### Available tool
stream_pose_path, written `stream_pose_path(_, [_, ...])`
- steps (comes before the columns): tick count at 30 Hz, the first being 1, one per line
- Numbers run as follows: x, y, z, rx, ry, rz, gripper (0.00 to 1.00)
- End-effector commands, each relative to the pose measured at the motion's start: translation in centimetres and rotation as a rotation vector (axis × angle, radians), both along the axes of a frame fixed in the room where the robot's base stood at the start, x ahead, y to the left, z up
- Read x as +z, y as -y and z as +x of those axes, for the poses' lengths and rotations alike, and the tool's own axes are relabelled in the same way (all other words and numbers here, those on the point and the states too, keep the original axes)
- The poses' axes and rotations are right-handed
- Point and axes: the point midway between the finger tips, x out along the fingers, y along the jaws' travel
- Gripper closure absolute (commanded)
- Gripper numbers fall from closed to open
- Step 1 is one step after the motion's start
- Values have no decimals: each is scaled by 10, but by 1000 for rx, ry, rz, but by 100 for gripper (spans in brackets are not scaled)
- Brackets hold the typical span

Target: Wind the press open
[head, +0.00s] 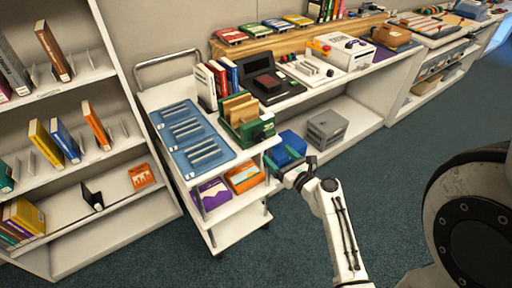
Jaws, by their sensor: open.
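The press (244,128) is a small green frame with light wooden boards standing in it. It sits on the front right corner of the white cart's top (195,178). A dark round part, perhaps its crank or knob, shows on its front, but its details are too small to tell.
A blue tray (190,132) of slim metal pieces lies left of the press, with upright books (216,80) behind. A counter holds a black case (268,86). A blue bin (287,146) and grey crate (326,128) sit below. Bookshelves stand left; the carpet is clear in front.

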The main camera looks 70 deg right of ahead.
Motion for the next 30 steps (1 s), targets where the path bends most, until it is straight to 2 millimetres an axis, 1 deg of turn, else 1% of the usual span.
stream_pose_path(3, [2, 11, 20, 5, 1, -2, 18])
stream_pose_path(9, [2, 30, 51, 6, -2, -3, 18])
stream_pose_path(15, [1, 42, 72, 6, -3, -5, 18])
stream_pose_path(21, [0, 47, 80, 5, -4, -5, 18])
stream_pose_path(28, [0, 47, 80, 5, -4, -5, 18])
stream_pose_path(30, [0, 47, 80, 6, -4, -5, 24])
